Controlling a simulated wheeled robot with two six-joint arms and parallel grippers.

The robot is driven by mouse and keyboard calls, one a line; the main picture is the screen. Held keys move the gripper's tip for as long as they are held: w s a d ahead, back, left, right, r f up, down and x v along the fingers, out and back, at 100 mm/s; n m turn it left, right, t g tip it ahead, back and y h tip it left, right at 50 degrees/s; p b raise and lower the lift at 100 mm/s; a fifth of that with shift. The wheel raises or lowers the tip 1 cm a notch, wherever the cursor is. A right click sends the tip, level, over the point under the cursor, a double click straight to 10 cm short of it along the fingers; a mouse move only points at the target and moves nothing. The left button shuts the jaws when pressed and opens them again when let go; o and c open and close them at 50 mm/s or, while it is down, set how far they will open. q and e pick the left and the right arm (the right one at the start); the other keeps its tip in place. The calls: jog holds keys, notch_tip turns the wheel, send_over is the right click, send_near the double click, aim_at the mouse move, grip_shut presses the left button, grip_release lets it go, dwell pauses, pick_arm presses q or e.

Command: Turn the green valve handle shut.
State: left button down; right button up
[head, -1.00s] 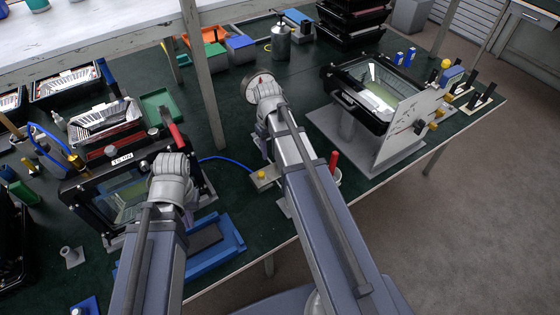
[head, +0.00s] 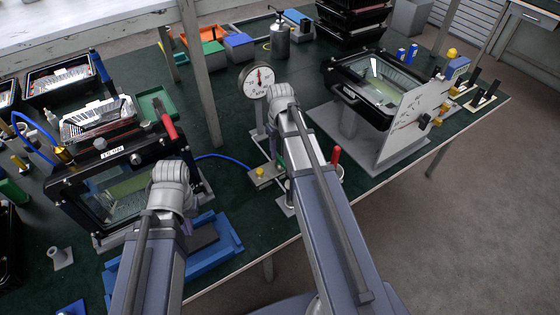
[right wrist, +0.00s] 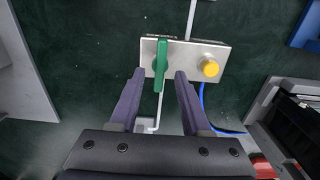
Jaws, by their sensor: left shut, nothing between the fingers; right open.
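The green valve handle (right wrist: 161,66) shows in the right wrist view on a pale metal plate (right wrist: 185,50), beside a yellow knob (right wrist: 210,68). Its long side runs up and down the picture. My right gripper (right wrist: 160,73) is open, with one fingertip on each side of the handle's lower part in that view. Gaps show on both sides; I cannot tell how far above it the fingers are. In the head view the plate (head: 264,178) lies left of my right arm, which mostly hides the handle. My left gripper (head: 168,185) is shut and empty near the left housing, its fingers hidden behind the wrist.
A round gauge (head: 257,80) stands just behind the plate. A blue hose (head: 215,156) runs to the plate from the left. A floodlight housing (head: 120,190) stands left, another (head: 375,90) right. A red-handled tool (head: 335,156) stands close right of my right arm.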

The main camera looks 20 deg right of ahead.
aim_at(280, 158)
pick_arm(q)
jog(key=shift+f+b, duration=1)
jog(key=shift+f, duration=0.5)
pick_arm(e)
jog(key=shift+f, duration=1.5)
pick_arm(q)
jog(key=shift+r, duration=0.1)
pick_arm(e)
jog(key=shift+c, duration=0.3)
grip_shut()
